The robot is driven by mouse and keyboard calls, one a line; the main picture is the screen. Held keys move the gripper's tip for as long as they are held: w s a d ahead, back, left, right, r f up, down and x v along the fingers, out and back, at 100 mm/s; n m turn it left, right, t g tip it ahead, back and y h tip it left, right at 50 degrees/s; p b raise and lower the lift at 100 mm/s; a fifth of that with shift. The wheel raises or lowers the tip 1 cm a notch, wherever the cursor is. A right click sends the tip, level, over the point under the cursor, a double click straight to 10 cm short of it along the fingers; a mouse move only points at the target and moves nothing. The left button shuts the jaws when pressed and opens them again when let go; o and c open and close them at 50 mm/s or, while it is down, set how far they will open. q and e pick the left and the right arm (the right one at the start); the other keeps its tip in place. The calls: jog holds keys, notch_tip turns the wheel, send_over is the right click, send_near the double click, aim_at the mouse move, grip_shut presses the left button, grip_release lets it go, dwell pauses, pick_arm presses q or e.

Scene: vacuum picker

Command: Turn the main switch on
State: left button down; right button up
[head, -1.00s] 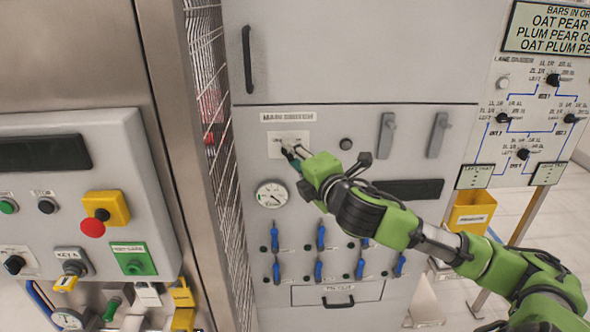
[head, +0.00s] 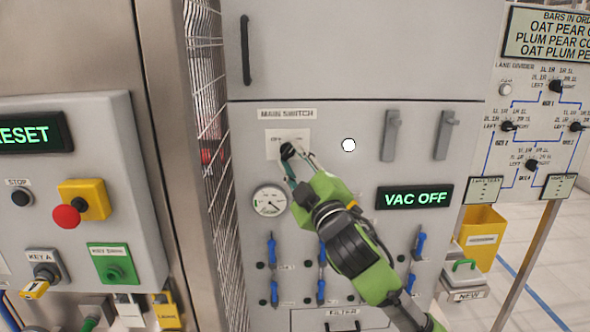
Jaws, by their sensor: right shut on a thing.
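The main switch (head: 287,151) is a dark knob on a pale plate (head: 274,138), under the label MAIN SWITCH on the grey cabinet. My right gripper (head: 289,158) is shut on the knob, its arm coming from the lower right. The fingers partly hide the knob and the plate's markings; "OFF" shows at the plate's upper left. A round lamp (head: 348,145) right of the switch glows white. A display (head: 414,197) reads VAC OFF in green. My left gripper is not in view.
A pressure gauge (head: 270,201) sits just below the switch, with several blue-handled valves (head: 321,252) lower down. A wire mesh guard (head: 212,130) stands left of the cabinet. The left panel has a red button (head: 67,216) and a lit RESET display (head: 35,133).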

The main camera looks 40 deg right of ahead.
jog(key=shift+r+m+h+b, duration=0.25)
jog(key=shift+m+h+b, duration=0.2)
jog(key=shift+m, duration=0.55)
jog(key=shift+r+t, duration=0.1)
jog(key=shift+t, duration=0.2)
jog(key=o, duration=1.1)
jog(key=shift+w+f, duration=0.3)
jog(key=v, duration=0.7)
jog(key=shift+s+a, duration=0.1)
jog(key=shift+s, duration=0.15)
